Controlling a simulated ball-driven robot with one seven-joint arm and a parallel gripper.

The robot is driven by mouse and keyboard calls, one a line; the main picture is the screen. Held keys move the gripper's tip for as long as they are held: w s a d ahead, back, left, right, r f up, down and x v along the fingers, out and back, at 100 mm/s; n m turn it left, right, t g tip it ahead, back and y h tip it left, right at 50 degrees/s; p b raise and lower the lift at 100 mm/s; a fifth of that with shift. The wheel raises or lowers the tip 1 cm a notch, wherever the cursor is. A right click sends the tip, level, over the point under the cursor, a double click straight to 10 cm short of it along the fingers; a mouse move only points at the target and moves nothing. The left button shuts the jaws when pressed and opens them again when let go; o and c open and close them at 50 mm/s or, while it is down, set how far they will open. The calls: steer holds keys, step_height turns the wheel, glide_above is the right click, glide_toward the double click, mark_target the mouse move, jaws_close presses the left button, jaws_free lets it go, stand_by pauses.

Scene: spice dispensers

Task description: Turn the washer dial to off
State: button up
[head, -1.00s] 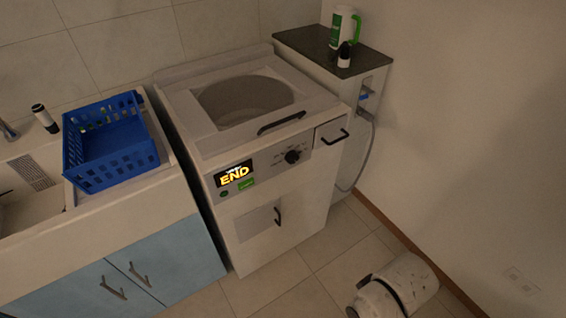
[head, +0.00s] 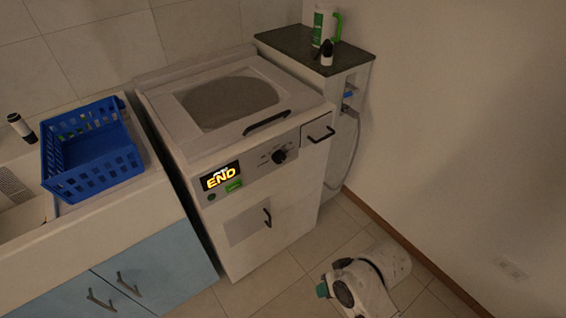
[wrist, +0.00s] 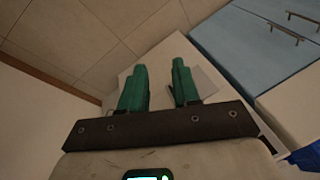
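The white washer (head: 235,225) stands in the middle of the head view, with its lid on top. Its black round dial (head: 279,156) is on the front panel, right of a lit display (head: 221,176) reading "END". My gripper shows in the wrist view (wrist: 160,88) as two green fingers, apart and empty, with the washer's pale front beyond them. In the head view a green fingertip (head: 322,290) shows at the bottom, low and in front of the washer, well below the dial and not touching it.
A blue basket (head: 92,152) sits on the counter to the left, above blue cabinet doors (head: 120,280). A dark-topped side stand (head: 310,52) at the right back holds a green-and-white bottle (head: 322,25) and a small black-and-white bottle (head: 326,52). Tiled floor lies in front.

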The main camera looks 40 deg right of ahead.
steer(key=shift+o, duration=1.4)
steer(key=w+f+m+t+y+b, duration=0.1)
steer(key=w+f+m+t+y, duration=0.1)
steer(key=w+m, duration=0.4)
steer(key=w+t, duration=0.1)
steer(key=w, duration=0.2)
steer(key=shift+a+f+m, duration=0.2)
steer(key=shift+m, duration=0.1)
steer(key=o, duration=0.3)
steer(key=w+d+m+t+y+b, duration=0.1)
steer(key=w+d+m+t, duration=0.1)
steer(key=w+m+t, duration=0.2)
steer(key=w+m, duration=0.3)
steer(key=shift+w+r+b, duration=0.3)
steer(key=shift+r+b, duration=0.1)
steer(key=shift+o, duration=0.8)
steer(key=w+d+r+m+t+b, duration=0.1)
steer(key=w+d+m+t, duration=0.3)
steer(key=m, duration=0.4)
steer(key=shift+w+d+r, duration=0.5)
steer(key=shift+w+d, duration=0.05)
steer(key=shift+w, duration=0.5)
steer(key=m+t+h+b, duration=0.2)
steer(key=m+t+h, duration=0.2)
steer(key=m, duration=0.7)
glide_toward(281, 159)
steer(key=w, duration=0.8)
steer(key=shift+w+a+r+b, duration=0.15)
steer(key=shift+w+b, duration=0.25)
steer(key=c, duration=1.1)
